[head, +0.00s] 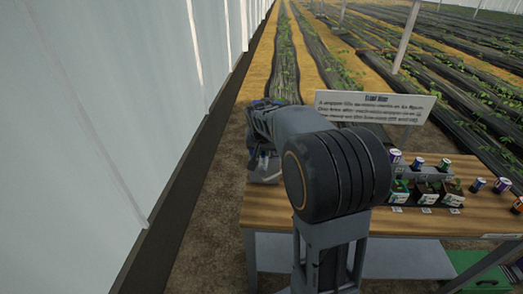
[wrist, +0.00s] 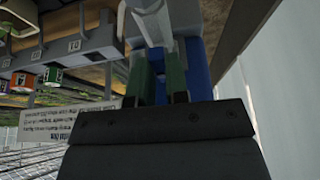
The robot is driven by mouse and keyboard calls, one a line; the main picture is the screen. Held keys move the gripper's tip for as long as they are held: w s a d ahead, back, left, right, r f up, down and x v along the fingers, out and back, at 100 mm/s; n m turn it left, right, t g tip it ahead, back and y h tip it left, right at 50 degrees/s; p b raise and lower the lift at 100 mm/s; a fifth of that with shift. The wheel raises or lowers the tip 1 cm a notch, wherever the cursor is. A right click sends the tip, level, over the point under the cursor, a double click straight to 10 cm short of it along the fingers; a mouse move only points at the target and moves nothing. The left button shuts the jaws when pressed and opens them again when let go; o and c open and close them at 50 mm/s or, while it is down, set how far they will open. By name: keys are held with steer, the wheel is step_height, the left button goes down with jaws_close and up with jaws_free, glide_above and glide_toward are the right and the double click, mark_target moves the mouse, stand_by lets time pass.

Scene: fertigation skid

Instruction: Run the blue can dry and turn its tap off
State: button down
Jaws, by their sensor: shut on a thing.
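In the wrist view my gripper (wrist: 160,85) is shut, its two fingers close together around a narrow part that I take for the pale grey tap handle (wrist: 150,22) at their tips. A blue body (wrist: 197,70), which looks like the blue can, shows behind and to the right of the fingers. Its outline is mostly hidden by them. Whether the can holds liquid does not show.
A grey rail (wrist: 95,42) with labels lies left of the gripper in the wrist view, with an orange can (wrist: 22,81) and a green can (wrist: 53,76) near it. A wooden table (head: 300,213) carries potted plants (head: 426,190). A sign (head: 375,107) stands behind; a pale wall (head: 100,120) rises left.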

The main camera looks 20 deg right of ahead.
steer(key=shift+a, duration=0.35)
steer(key=shift+d, duration=0.25)
steer(key=shift+w+a+m+h+b, duration=0.15)
steer(key=shift+m+b, duration=0.2)
steer(key=shift+m, duration=0.2)
steer(key=shift+w+a+m+h+b, duration=0.15)
steer(key=shift+m+b, duration=0.2)
steer(key=shift+m, duration=0.2)
steer(key=shift+w+a+r+m+g+h, duration=0.1)
steer(key=shift+w+m+g+h, duration=0.45)
steer(key=shift+m, duration=1.4)
steer(key=shift+a+r+m+g+y, duration=0.1)
steer(key=shift+m+g, duration=0.8)
steer(key=shift+m, duration=1)
steer(key=shift+w+m+g+h, duration=0.3)
steer(key=shift+m+g, duration=0.45)
steer(key=shift+m, duration=1.2)
steer(key=c, duration=1.3)
jaws_free()
steer(key=shift+w+a, duration=0.1)
steer(key=shift+w, duration=0.05)
steer(key=shift+c, duration=0.2)
steer(key=shift+o, duration=1.1)
steer(key=shift+f, duration=0.1)
